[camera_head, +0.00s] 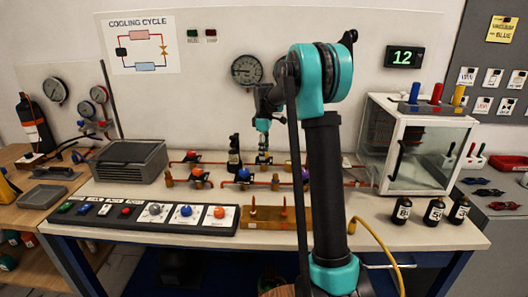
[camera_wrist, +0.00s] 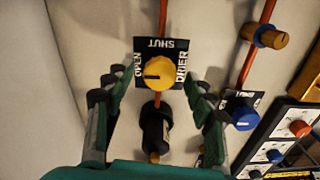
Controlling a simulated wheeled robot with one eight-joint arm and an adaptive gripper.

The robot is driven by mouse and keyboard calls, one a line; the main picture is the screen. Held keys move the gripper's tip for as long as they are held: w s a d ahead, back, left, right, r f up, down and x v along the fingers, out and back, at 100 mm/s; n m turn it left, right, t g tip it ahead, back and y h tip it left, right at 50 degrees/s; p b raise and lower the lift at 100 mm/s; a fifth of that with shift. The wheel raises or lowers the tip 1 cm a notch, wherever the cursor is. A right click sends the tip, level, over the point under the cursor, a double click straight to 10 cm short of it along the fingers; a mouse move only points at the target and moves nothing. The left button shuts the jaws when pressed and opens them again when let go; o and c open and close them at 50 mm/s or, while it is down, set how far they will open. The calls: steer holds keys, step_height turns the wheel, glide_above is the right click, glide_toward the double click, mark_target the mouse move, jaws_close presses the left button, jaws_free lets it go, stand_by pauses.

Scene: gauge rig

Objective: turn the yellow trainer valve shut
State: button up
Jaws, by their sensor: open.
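The yellow trainer valve (camera_wrist: 159,72) is a round knob on a black plate (camera_wrist: 176,48) in the wrist view. The plate reads OPEN at left, SHUT at the top and DRIER at right. My gripper (camera_wrist: 150,88) is open, with one finger on each side of the knob and visible gaps between. How far above the knob the fingers are is unclear. In the head view my gripper (camera_head: 263,135) points down over the back of the bench, and I cannot make out the yellow knob there.
A black cylinder (camera_wrist: 156,132) sits on the red pipe just below the valve. A blue knob (camera_wrist: 241,110) is close to the right finger. A brass fitting (camera_wrist: 265,36) is farther right. A glass cabinet (camera_head: 412,150) stands right of my arm, and a grey box (camera_head: 128,163) stands left.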

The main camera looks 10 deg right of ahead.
steer(key=shift+f, duration=0.1)
steer(key=shift+c, duration=0.5)
steer(key=c, duration=1.1)
steer(key=shift+o, duration=0.2)
steer(key=shift+m, duration=0.4)
steer(key=m, duration=0.3)
steer(key=shift+m, duration=0.4)
steer(key=m, duration=0.4)
steer(key=shift+m, duration=0.3)
steer(key=m, duration=0.8)
steer(key=shift+m, duration=0.3)
